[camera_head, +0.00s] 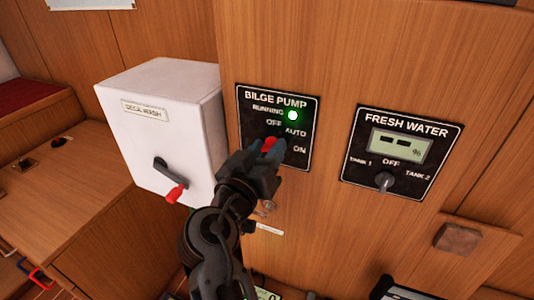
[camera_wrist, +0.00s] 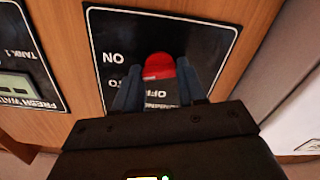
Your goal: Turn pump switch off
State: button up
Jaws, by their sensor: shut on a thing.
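The black bilge pump panel (camera_head: 247,112) is on the wooden wall, marked RUNNING, OFF, AUTO and ON. Its green running light (camera_head: 292,115) is lit. The red pump switch knob (camera_head: 269,143) shows at the tip of my gripper (camera_head: 266,158). In the wrist view the red knob (camera_wrist: 159,68) sits between the two fingers of my gripper (camera_wrist: 167,80), which is shut on it. The panel (camera_wrist: 215,38) also fills much of the wrist view.
A white box (camera_head: 155,120) with a red-tipped lever (camera_head: 175,190) juts out left of the panel. A black fresh water panel (camera_head: 402,150) with a grey knob (camera_head: 384,180) is on the right. A small wooden block (camera_head: 458,238) is at lower right.

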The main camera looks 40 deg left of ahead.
jog(key=n, duration=0.3)
jog(key=shift+n, duration=0.4)
jog(key=n, duration=0.3)
jog(key=shift+a+n, duration=0.1)
jog(key=shift+n, duration=0.2)
jog(key=n+p, duration=0.1)
jog(key=n, duration=0.2)
jog(key=shift+n+p, duration=0.3)
jog(key=shift+f+n+p, duration=0.15)
jog(key=shift+n+p, duration=0.45)
jog(key=shift+n, duration=0.9)
jog(key=shift+f+n, duration=0.1)
jog(key=shift+n, duration=0.2)
jog(key=shift+s, duration=0.1)
jog(key=o, duration=1.1)
jog(key=shift+c, duration=0.2)
jog(key=b+v, duration=0.1)
jog(key=v, duration=0.6)
jog(key=shift+s, duration=0.35)
